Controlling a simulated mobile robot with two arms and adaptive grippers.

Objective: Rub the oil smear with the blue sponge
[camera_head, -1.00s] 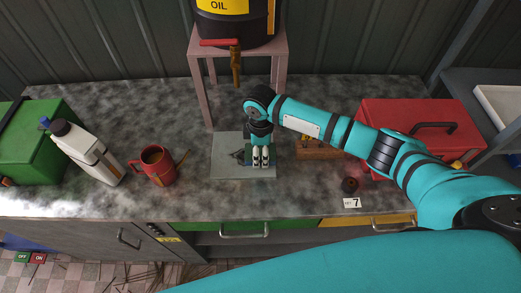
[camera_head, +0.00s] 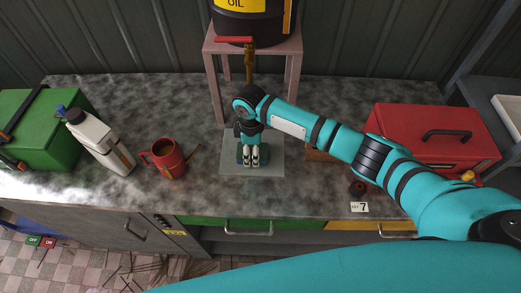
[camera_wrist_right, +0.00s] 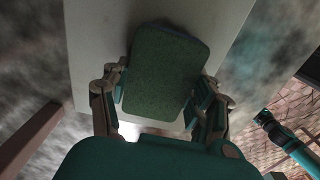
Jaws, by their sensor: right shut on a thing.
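My right gripper (camera_head: 252,157) points down over the pale square plate (camera_head: 274,161) on the workbench. It is shut on the sponge (camera_wrist_right: 165,70), which shows a dark green face in the right wrist view and a bluish edge in the head view (camera_head: 240,155). The fingers hold the sponge from both sides, low over the plate; whether it touches the plate I cannot tell. No oil smear shows on the bare part of the plate; the sponge and gripper cover its middle. My left gripper is out of view.
An oil drum (camera_head: 256,25) with a tap sits on a pink stand (camera_head: 213,90) behind the plate. A red mug (camera_head: 168,160), white bottle (camera_head: 100,140) and green box (camera_head: 40,128) stand left. A red toolbox (camera_head: 420,130) is right, partly behind my arm.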

